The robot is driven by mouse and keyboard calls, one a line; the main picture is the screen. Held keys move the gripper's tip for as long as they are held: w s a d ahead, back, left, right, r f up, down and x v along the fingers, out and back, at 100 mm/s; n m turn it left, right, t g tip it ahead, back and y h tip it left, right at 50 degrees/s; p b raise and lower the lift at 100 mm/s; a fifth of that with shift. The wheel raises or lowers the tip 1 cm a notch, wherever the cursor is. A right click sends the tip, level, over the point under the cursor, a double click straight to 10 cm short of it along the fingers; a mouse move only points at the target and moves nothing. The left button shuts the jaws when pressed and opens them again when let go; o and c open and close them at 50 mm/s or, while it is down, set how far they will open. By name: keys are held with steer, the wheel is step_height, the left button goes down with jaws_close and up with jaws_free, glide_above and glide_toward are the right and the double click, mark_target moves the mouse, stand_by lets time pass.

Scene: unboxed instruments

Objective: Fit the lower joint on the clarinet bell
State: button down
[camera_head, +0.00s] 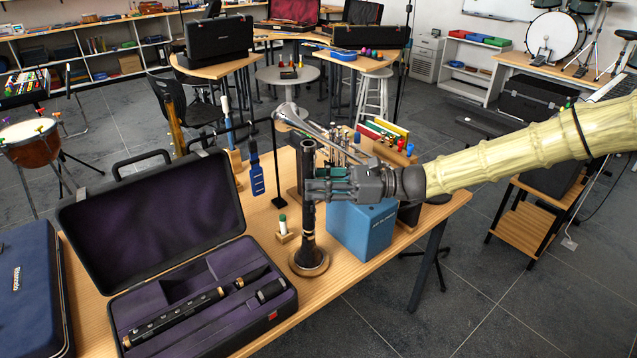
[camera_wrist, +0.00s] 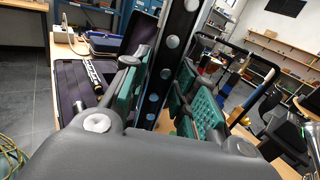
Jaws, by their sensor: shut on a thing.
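The lower joint (camera_head: 308,162), a dark tube with silver keys, stands upright in my gripper (camera_head: 318,188). My gripper is shut on its middle. In the wrist view the joint (camera_wrist: 170,62) runs between the teal finger pads (camera_wrist: 165,105). The dark clarinet bell (camera_head: 309,261) stands flared end down on the table near its front edge, right of the open case. The joint's lower end is directly over the bell and looks in line with it. The two appear to meet, but I cannot tell whether the joint is seated in the bell.
The open purple-lined case (camera_head: 200,318) holds a long keyed joint (camera_head: 175,320) and smaller dark pieces. A blue box (camera_head: 360,230) stands just right of the bell. A small green-capped item (camera_head: 282,226) is left of it.

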steer(key=shift+s+f, duration=0.1)
steer(key=shift+f, duration=1)
stand_by(2.1)
steer(key=c, duration=1.1)
jaws_free()
steer(key=shift+o, duration=0.2)
steer(key=shift+r, duration=0.1)
steer(key=shift+c, duration=0.4)
steer(key=shift+d, duration=0.2)
steer(key=d+p, duration=0.1)
steer(key=d, duration=0.4)
steer(key=shift+d+p, duration=0.3)
steer(key=shift+p, duration=0.05)
